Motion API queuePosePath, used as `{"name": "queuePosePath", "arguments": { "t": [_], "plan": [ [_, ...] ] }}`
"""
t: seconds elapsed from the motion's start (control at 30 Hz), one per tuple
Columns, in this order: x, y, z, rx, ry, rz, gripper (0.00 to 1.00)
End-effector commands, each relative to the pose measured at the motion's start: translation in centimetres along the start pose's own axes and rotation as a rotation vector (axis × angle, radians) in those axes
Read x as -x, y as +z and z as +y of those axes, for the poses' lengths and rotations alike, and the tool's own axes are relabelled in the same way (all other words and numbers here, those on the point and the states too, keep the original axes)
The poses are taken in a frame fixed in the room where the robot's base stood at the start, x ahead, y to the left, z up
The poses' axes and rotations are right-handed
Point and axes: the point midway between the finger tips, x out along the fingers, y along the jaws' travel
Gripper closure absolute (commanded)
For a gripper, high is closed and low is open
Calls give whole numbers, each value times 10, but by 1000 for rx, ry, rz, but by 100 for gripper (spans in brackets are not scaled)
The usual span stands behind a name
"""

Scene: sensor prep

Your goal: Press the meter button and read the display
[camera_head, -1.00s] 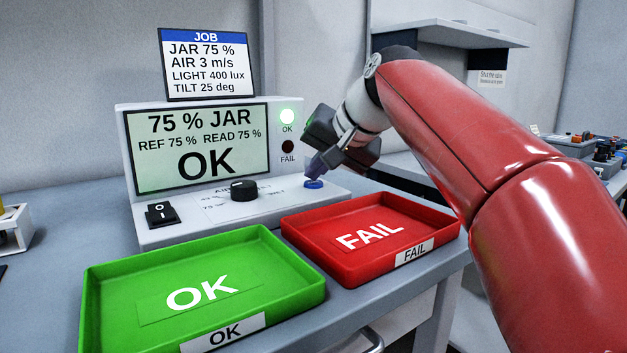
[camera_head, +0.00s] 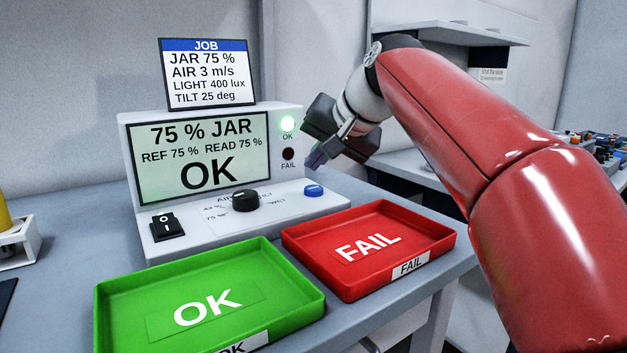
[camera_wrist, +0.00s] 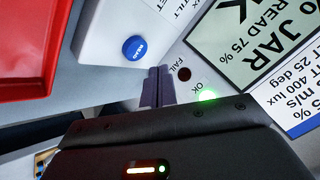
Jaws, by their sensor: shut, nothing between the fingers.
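The white meter (camera_head: 290,214) stands on the grey bench. Its display (camera_head: 203,157) reads "75 % JAR, REF 75 % READ 75 %, OK". The green OK lamp (camera_head: 288,123) is lit and the FAIL lamp (camera_head: 288,153) is dark. The blue button (camera_head: 313,190) is uncovered at the right of the meter's base; in the wrist view the button (camera_wrist: 134,47) shows the word READ. My gripper (camera_head: 313,162) is shut and empty, above the button and apart from it. Its fingertips (camera_wrist: 155,72) also show in the wrist view.
A black knob (camera_head: 245,200) and a power switch (camera_head: 167,226) sit on the meter's base. The empty green OK tray (camera_head: 255,323) and empty red FAIL tray (camera_head: 410,280) lie in front. A job card (camera_head: 207,73) stands above the meter.

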Motion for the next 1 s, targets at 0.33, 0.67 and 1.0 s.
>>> {"name": "queuePosePath", "arguments": {
  "t": [0.33, 0.67, 1.0],
  "plan": [
    [24, -18, -18, 0, 0, 0, 100],
    [23, -17, -17, 0, 0, 0, 100],
    [23, -17, -17, 0, 0, 0, 100]
  ]
}}
